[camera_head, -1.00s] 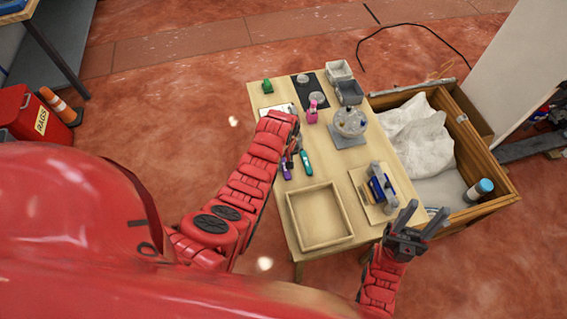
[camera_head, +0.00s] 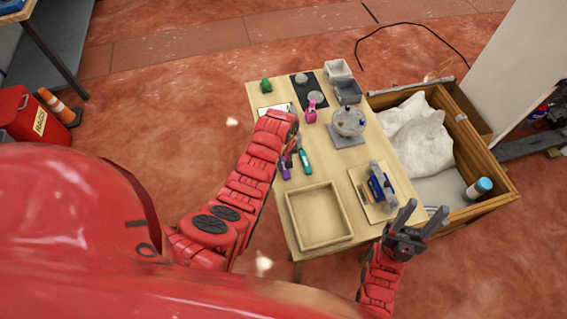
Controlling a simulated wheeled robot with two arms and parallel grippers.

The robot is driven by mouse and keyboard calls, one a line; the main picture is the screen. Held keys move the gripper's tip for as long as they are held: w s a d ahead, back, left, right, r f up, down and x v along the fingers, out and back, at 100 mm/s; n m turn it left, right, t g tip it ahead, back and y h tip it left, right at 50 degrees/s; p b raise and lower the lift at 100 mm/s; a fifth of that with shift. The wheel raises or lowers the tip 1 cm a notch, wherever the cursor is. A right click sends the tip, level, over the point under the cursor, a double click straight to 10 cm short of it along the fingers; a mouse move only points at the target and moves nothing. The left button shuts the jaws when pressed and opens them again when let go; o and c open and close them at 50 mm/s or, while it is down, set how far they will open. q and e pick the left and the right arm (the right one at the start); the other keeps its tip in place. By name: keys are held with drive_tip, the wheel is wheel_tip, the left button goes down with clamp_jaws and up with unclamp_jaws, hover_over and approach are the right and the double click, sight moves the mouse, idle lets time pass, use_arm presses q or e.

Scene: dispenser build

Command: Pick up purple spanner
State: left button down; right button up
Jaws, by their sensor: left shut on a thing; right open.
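The purple spanner (camera_head: 286,172) is at the left part of the wooden table, at the tip of my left arm, with its upper part hidden by the gripper. My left gripper (camera_head: 290,155) points down over it and is shut on it. I cannot tell whether the spanner is lifted off the table. A teal tool (camera_head: 305,161) lies just right of it. My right gripper (camera_head: 420,217) is open and empty, off the table's right front edge.
An empty wooden tray (camera_head: 320,243) sits at the table's front. A board with a blue tool (camera_head: 378,189), a round clear container (camera_head: 348,122), a pink bottle (camera_head: 311,112), a green item (camera_head: 265,86) and grey bins (camera_head: 347,91) are also there. A wooden crate (camera_head: 474,150) stands to the right.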

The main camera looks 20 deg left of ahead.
use_arm(q)
drive_tip(key=shift+r, duration=0.55)
wheel_tip(320, 180, up, 4)
drive_tip(key=shift+f+b, duration=0.15)
drive_tip(key=shift+b, duration=0.95)
wheel_tip(320, 180, up, 5)
drive_tip(key=p, duration=0.2)
drive_tip(key=shift+p, duration=0.4)
drive_tip(key=c, duration=1.2)
unclamp_jaws()
clamp_jaws()
